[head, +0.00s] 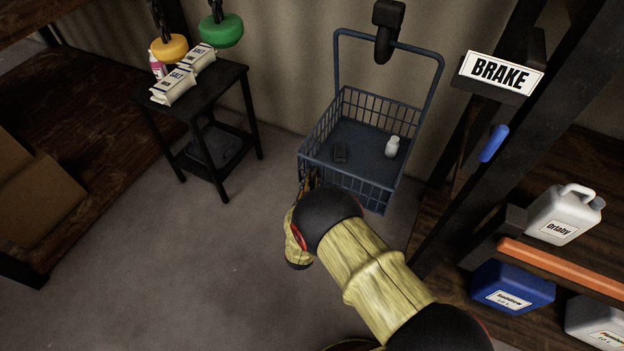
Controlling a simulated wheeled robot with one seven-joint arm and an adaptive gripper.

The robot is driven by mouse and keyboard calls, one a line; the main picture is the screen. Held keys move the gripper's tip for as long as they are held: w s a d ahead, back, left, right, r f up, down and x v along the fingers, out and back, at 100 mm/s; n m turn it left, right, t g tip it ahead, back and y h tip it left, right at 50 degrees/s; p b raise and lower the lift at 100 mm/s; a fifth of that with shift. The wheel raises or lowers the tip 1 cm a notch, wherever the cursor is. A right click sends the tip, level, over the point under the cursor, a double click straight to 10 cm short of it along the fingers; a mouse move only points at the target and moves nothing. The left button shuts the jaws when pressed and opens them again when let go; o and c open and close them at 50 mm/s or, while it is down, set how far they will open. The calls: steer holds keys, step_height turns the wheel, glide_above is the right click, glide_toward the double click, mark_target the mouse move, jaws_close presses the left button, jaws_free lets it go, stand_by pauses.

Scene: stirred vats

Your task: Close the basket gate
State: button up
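The blue wire basket (321,126) hangs by its tall handle frame from a dark hook against the back wall. A barred panel (372,192) shows at its near side, partly hidden by my arm. I cannot tell whether this is the gate standing shut or hanging down. My gripper (311,180) is at the near left corner of the basket, mostly hidden behind my wrist. Its opening and any contact with the basket cannot be made out.
A black stand (204,92) with salt packets and a pink bottle is at left, below yellow and green hanging pieces. The floor left of my arm is clear.

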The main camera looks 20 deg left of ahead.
steer(key=shift+s, duration=0.1)
steer(key=v, duration=1.1)
steer(key=shift+s, duration=0.35)
steer(key=shift+d+f, duration=0.1)
